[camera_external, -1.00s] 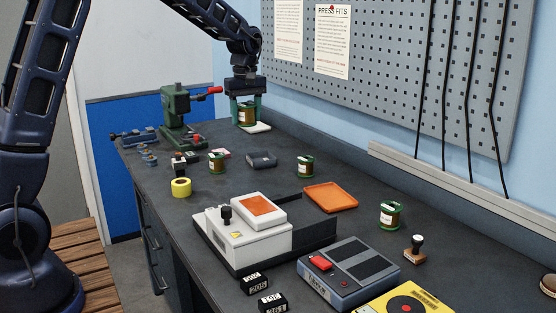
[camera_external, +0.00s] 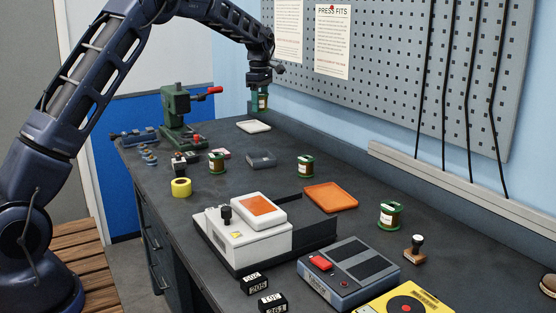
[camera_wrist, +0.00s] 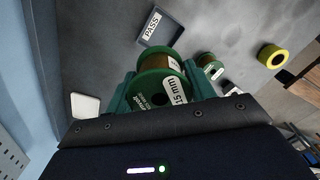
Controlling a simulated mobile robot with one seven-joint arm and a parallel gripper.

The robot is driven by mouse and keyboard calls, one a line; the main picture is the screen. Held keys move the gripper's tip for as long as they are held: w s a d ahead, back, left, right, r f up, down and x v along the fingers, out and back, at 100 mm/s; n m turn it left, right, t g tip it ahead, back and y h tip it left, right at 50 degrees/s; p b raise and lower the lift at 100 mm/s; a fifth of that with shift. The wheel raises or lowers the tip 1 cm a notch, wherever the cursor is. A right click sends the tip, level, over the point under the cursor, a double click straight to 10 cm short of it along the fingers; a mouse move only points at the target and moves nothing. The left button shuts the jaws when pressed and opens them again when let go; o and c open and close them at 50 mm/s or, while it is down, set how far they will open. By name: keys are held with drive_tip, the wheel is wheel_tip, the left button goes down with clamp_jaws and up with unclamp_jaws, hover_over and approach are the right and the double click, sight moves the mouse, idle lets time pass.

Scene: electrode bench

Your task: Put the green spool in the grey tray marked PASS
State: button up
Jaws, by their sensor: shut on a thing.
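My gripper (camera_external: 258,104) is shut on a green spool (camera_external: 263,101) and holds it in the air at the far end of the bench, near the wall. In the wrist view the spool (camera_wrist: 160,85) sits between the fingers, with a "1.5 mm" label on its flange. The grey tray marked PASS (camera_wrist: 180,28) lies on the bench beyond the spool in that view, apart from it. In the external view a small dark grey tray (camera_external: 261,159) matches it, but its mark is not readable there.
A white pad or tray (camera_external: 254,127) lies below my gripper. Other green spools (camera_external: 217,163) (camera_external: 305,167) (camera_external: 391,214) stand on the bench. A green press (camera_external: 178,117) stands left of my gripper. An orange tray (camera_external: 330,197) and yellow roll (camera_external: 181,187) are nearer the camera.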

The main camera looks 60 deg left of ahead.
wheel_tip(320, 180, down, 18)
drive_tip(key=shift+f, duration=0.25)
idle(0.5)
drive_tip(key=shift+f, duration=0.15)
drive_tip(key=o, duration=1.1)
